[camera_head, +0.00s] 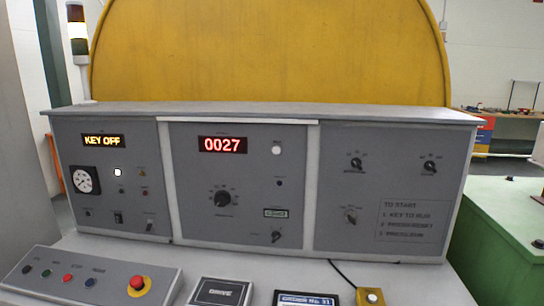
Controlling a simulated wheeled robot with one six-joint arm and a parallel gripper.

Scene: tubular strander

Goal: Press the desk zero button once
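A grey control desk (240,266) fills the middle of the head view. Its centre panel has a red display (222,145) reading 0027, with a round pale button (276,150) to its right. A small yellow box (370,297) with a round pale button on top sits on the desk top at the bottom edge, with a black cable running to it. The small labels by the buttons are too blurred to read, so I cannot tell which one is marked zero. My gripper is not in view.
The left panel has a display (103,141) reading KEY OFF and a dial gauge (84,180). A sloped button box (90,278) carries a red emergency stop (136,284). A DRIVE plate (221,292) lies on the desk. A green cabinet (505,230) stands at right.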

